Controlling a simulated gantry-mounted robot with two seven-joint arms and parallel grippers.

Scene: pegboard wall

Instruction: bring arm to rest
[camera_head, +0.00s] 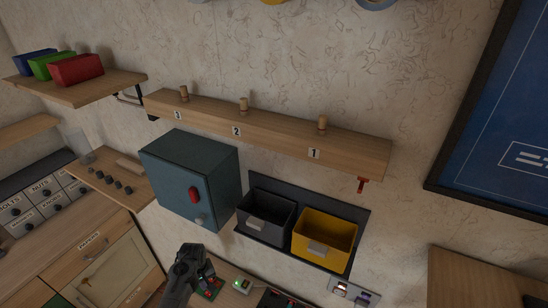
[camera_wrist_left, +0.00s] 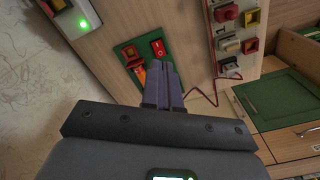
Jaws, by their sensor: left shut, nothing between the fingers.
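My left gripper (camera_head: 204,266) shows at the bottom of the head view, in front of the lower bench and below the teal cabinet (camera_head: 190,179). In the left wrist view its two dark fingers (camera_wrist_left: 163,82) lie together, shut, with nothing held. Beyond the fingertips is a green panel with a red rocker switch (camera_wrist_left: 158,47). I cannot tell whether the fingers touch anything there. My right gripper is not in either view.
A wooden shelf with numbered pegs (camera_head: 236,130) spans the wall. Below it hang a black bin (camera_head: 266,222) and a yellow bin (camera_head: 325,236). Red, green and blue boxes (camera_head: 76,70) stand on the upper left shelf. A box with a green light (camera_head: 243,284) sits right of the gripper.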

